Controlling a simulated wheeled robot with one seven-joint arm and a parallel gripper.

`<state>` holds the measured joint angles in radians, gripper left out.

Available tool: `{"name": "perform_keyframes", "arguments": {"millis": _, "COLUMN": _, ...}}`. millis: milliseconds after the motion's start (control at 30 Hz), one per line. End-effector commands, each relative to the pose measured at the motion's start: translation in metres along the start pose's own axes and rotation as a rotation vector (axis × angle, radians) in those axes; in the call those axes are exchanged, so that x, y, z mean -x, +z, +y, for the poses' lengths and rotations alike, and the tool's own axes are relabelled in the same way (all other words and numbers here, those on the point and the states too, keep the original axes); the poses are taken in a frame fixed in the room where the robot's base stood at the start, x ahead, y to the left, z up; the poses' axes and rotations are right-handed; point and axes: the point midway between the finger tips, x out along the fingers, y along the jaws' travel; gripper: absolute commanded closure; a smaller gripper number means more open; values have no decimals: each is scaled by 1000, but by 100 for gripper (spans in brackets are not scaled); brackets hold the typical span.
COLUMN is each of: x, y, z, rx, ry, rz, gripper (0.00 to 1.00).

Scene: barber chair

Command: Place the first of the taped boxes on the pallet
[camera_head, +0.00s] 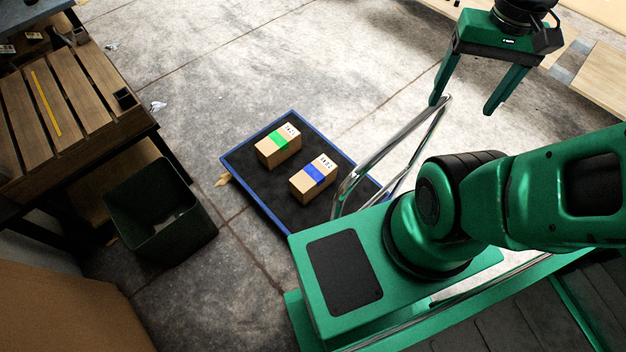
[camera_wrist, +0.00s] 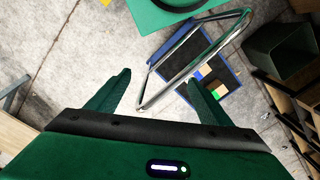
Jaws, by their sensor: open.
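Two cardboard boxes lie apart on a dark flatbed cart (camera_head: 272,190) with a blue rim. One box (camera_head: 283,153) has green tape and a white label; the other box (camera_head: 313,187) has blue tape and a label, closer to the cart's handle. In the wrist view, the boxes (camera_wrist: 206,80) appear small beyond the fingers, partly hidden. My gripper (camera_head: 461,107) is open and empty, high at the upper right, away from both boxes. Its fingers (camera_wrist: 158,80) also show in the wrist view. Light wooden boards (camera_head: 592,80) at the right edge may be the pallet; I cannot tell.
The cart's shiny metal handle (camera_head: 372,162) rises between the boxes and my gripper. A dark green open bin (camera_head: 160,215) stands left of the cart. A slatted wooden bench (camera_head: 85,95) is at the left, a cardboard surface (camera_head: 60,315) lower left. Concrete floor behind the cart is mostly clear.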

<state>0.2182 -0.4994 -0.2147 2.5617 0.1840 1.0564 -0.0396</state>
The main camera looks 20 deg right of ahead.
Motion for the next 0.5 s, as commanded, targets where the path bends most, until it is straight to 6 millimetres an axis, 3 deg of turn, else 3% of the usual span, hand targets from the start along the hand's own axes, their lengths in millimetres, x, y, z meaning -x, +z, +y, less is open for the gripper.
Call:
{"name": "perform_keyframes", "arguments": {"millis": 33, "x": -1, "y": -7, "z": -2, "rx": 24, "ry": 4, "rz": -5, "gripper": 14}}
{"name": "perform_keyframes", "arguments": {"millis": 67, "x": -1, "y": -13, "z": -4, "rx": 43, "ry": 6, "rz": -7, "gripper": 7}}
{"name": "perform_keyframes", "arguments": {"millis": 267, "x": -9, "y": -60, "z": -22, "rx": 239, "ry": 16, "rz": -18, "gripper": 6}}
{"name": "perform_keyframes", "arguments": {"millis": 500, "x": -33, "y": -123, "z": -52, "rx": 510, "ry": 17, "rz": -32, "gripper": 6}}
